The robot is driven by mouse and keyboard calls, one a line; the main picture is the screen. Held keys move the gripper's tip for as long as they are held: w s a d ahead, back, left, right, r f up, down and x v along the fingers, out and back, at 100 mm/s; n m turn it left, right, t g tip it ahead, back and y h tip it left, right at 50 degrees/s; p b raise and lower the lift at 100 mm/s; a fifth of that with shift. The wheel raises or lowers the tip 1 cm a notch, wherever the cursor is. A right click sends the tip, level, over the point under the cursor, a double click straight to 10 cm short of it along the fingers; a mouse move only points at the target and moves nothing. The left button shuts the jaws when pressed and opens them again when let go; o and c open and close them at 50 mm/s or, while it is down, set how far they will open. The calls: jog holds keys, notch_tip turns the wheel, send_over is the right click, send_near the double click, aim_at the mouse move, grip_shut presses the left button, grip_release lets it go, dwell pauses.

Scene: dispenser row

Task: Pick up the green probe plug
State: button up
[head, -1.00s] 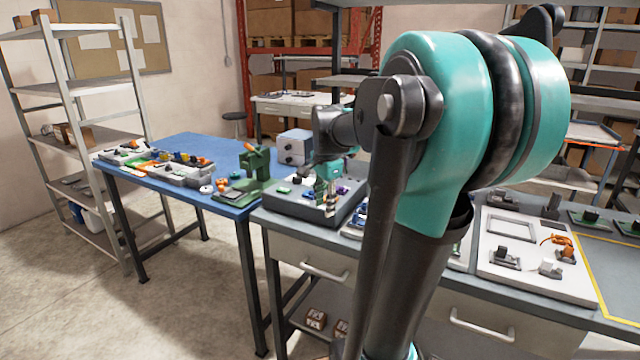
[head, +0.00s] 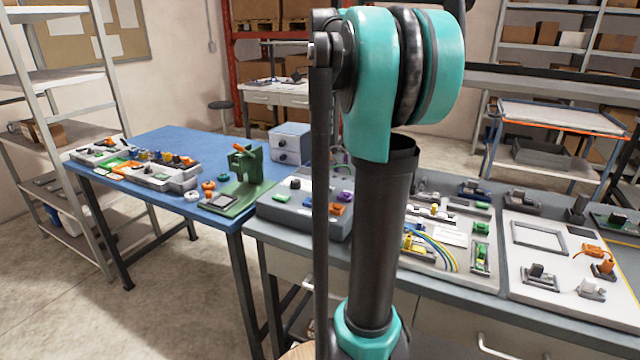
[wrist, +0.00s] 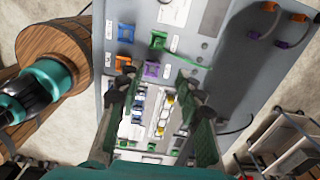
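A small green plug-like block (wrist: 158,40) shows on a grey panel in the wrist view; I cannot tell for sure that it is the probe plug. A green piece also shows on the grey sloped box in the head view (head: 281,198). My gripper (wrist: 155,80) is open, its two fingers well apart with nothing held between them. In the wrist picture the green block lies above the gap between the fingertips, apart from both. In the head view my gripper is not visible, and my arm covers part of the bench.
Close by in the wrist view are blue (wrist: 126,32), orange (wrist: 124,63) and purple (wrist: 151,70) blocks. A white board with wires (head: 440,235) and a white tray (head: 550,255) share the bench. A green press (head: 245,170) stands on the blue table (head: 190,145).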

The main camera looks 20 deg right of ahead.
send_over(323, 181)
jog(key=f, duration=1.1)
jog(key=shift+w+d, duration=0.2)
jog(key=shift+d, duration=0.05)
jog(key=shift+s+a+f, duration=0.1)
jog(key=shift+f, duration=1.25)
jog(key=shift+a+f, duration=0.1)
jog(key=shift+f, duration=1.2)
grip_shut()
